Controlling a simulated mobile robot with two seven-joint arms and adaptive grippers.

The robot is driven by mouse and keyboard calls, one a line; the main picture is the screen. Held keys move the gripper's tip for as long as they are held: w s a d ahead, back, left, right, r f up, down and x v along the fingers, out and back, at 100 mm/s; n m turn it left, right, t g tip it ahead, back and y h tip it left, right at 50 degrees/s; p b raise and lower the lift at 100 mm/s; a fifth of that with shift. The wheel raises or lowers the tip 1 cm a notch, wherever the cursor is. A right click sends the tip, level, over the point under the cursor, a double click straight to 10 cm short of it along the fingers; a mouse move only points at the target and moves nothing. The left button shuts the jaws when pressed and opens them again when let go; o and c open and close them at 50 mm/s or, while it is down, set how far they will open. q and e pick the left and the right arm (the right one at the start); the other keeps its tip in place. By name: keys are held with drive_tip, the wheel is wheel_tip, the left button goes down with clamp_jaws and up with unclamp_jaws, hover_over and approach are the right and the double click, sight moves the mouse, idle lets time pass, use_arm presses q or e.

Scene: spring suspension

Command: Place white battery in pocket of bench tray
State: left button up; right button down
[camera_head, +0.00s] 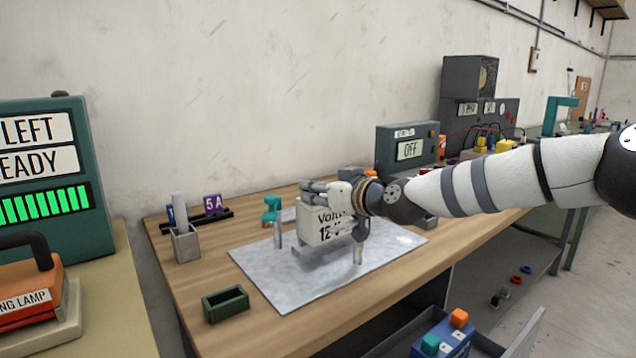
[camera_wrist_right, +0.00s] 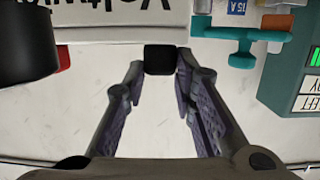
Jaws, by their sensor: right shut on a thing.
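The white battery (camera_head: 322,228), a box lettered "Volt…" and "12", is over the grey bench tray (camera_head: 270,273) on the wooden bench. My right gripper (camera_head: 322,192) is at its top, shut on its dark handle, which shows between the fingertips in the right wrist view (camera_wrist_right: 160,60). The battery's lettered face (camera_wrist_right: 105,20) also shows there, partly cut off. A grey raised pocket edge (camera_head: 325,252) lies just below the battery; I cannot tell whether they touch. Metal posts (camera_head: 358,252) stand on the tray near the battery. My left gripper is not in view.
A teal-topped piece (camera_head: 271,207) stands close left of the battery. A grey cup (camera_head: 185,245), a fuse holder with a "5A" fuse (camera_head: 213,204) and a small green box (camera_head: 226,304) are further left. A meter reading "OFF" (camera_head: 410,150) stands behind my right arm.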

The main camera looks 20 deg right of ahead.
wheel_tip(320, 180, down, 2)
drive_tip(key=shift+f, duration=0.1)
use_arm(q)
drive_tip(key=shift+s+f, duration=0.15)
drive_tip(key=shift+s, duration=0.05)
use_arm(e)
drive_tip(key=c, duration=1.6)
unclamp_jaws()
drive_tip(key=shift+s+f, duration=0.15)
drive_tip(key=shift+f, duration=0.2)
drive_tip(key=v, duration=0.2)
drive_tip(key=p+v, duration=0.1)
drive_tip(key=v, duration=0.2)
drive_tip(key=r+v, duration=0.1)
drive_tip(key=v, duration=0.1)
drive_tip(key=shift+s+p, duration=0.1)
drive_tip(key=shift+p, duration=0.25)
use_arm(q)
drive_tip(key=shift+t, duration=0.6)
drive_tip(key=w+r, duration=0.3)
use_arm(e)
drive_tip(key=v, duration=0.2)
drive_tip(key=f+v, duration=0.1)
drive_tip(key=v, duration=0.1)
drive_tip(key=shift+s+d, duration=0.15)
drive_tip(key=shift+s, duration=0.15)
